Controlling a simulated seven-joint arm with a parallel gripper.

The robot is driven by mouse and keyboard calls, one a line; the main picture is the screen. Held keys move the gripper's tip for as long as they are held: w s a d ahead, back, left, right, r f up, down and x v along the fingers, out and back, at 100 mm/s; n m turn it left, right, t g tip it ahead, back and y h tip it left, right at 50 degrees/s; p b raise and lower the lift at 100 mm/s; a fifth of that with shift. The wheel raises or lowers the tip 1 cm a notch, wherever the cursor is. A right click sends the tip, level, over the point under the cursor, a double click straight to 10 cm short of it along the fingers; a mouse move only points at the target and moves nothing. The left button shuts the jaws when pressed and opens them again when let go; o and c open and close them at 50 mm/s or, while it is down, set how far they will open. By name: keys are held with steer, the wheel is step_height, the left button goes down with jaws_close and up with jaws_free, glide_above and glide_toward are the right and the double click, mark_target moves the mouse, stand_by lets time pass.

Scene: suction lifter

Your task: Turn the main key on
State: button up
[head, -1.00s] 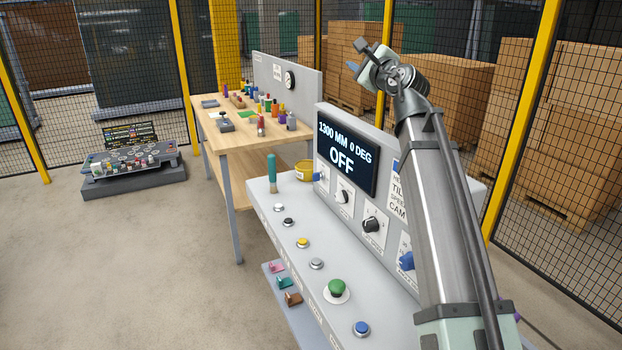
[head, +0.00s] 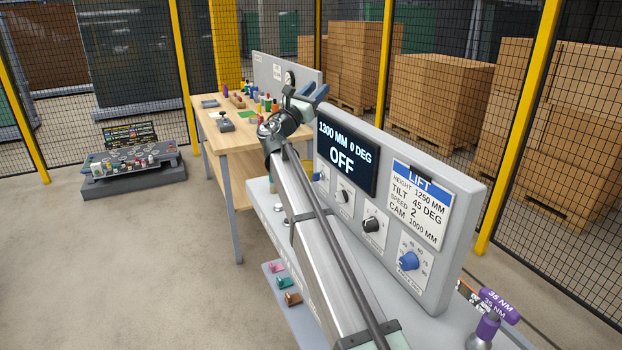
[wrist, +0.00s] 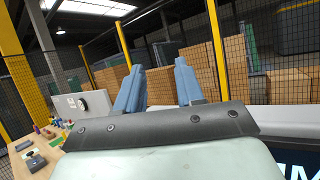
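The grey control console (head: 440,290) carries a dark display (head: 345,158) reading "1300 MM 0 DEG" and "OFF". Its upright face has a blue knob (head: 319,174), a black-pointer knob (head: 343,196), a black knob (head: 371,224) and a larger blue knob (head: 408,260). I cannot tell which control is the main key; none is clearly a key, and my arm covers much of the console top. My gripper (head: 307,96) is raised above the console's far left end, apart from it. In the wrist view its two blue fingers (wrist: 160,88) stand apart with nothing between them.
A lift card (head: 419,204) lists height, tilt, speed and cam. A purple-handled tool (head: 487,325) stands at the console's near right. Behind is a wooden bench (head: 228,137) with small items. A low platform (head: 133,180) stands at left. Mesh fencing encloses the area.

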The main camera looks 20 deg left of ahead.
steer(key=s+a+f+m+g+h, duration=0.1)
steer(key=a+f+m+g+h, duration=0.15)
steer(key=f, duration=0.45)
steer(key=s+a+f+m+g+h, duration=0.15)
steer(key=a+f, duration=0.25)
steer(key=f, duration=0.4)
steer(key=g+h, duration=0.1)
steer(key=g, duration=0.4)
glide_toward(313, 177)
steer(key=x, duration=0.9)
steer(key=shift+w+d, duration=0.1)
steer(key=shift+w, duration=0.1)
jaws_close()
